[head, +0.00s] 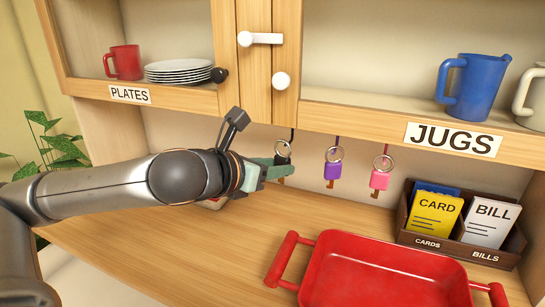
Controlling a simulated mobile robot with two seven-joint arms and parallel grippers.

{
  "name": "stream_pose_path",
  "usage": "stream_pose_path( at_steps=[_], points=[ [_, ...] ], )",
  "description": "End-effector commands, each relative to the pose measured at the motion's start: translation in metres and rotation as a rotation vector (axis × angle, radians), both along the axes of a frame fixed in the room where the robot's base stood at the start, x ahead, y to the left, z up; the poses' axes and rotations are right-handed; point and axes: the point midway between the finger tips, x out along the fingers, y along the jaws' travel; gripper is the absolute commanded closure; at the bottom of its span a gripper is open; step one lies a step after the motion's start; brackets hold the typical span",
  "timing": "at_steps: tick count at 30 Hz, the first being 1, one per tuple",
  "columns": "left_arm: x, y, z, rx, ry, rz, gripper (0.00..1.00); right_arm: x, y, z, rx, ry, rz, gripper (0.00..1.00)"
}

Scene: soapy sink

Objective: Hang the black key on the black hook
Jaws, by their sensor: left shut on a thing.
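The black key (283,159), with a metal ring at its top, is at my left gripper (279,172), under the shelf edge. The left gripper is shut on the black key and hides part of it. The black hook (292,136) hangs from the underside of the cupboard, just above the key's ring. The ring and the hook's lower end overlap in the head view; I cannot tell whether the ring is around the hook. My right gripper is not in view.
A purple key (333,170) and a pink key (380,179) hang on hooks to the right. A red tray (385,246) and a brown card holder (456,244) stand on the wooden counter. Plates (179,70), a red mug (124,62) and a blue jug (476,87) are on shelves above.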

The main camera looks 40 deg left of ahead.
Motion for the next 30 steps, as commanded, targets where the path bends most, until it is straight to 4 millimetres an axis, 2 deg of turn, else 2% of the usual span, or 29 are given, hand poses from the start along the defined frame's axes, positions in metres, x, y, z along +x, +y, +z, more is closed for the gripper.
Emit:
stream_pose_path(
  at_steps=[10,12,20,30],
  points=[
    [0.005,0.001,0.001,0.004,0.006,-0.01,1.0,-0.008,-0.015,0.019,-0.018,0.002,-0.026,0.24],
    [0.01,0.002,-0.003,0.001,0.002,-0.01,1.0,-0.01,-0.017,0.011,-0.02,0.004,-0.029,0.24],
    [0.025,0.005,-0.004,0.002,0.003,-0.011,1.0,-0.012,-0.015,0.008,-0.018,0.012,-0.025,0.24],
    [0.039,0.009,-0.009,0.004,0.005,-0.01,1.0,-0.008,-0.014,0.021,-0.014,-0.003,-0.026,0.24]
  ],
)
